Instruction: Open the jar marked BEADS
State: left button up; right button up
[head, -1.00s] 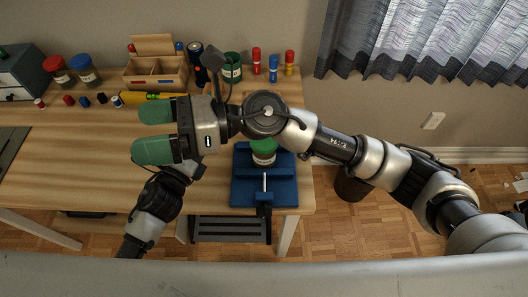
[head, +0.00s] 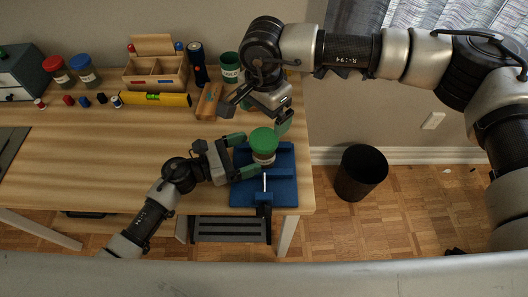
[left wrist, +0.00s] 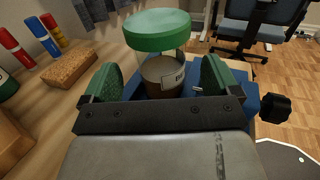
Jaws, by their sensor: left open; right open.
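A jar with a green lid (head: 264,139) stands upright at the blue vise (head: 283,186) near the desk's right end. My right gripper (head: 259,114) is open and empty, pointing down just behind and above the lid.
A yellow level (head: 155,99), wooden block (head: 209,102), divided wooden box (head: 158,71) and torch (head: 198,62) lie behind. Red- and blue-lidded jars (head: 84,69) stand back left. Coloured markers (left wrist: 42,37) show in the wrist view.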

aim_at(264, 147)
pick_arm(q)
jog(key=x, duration=0.5)
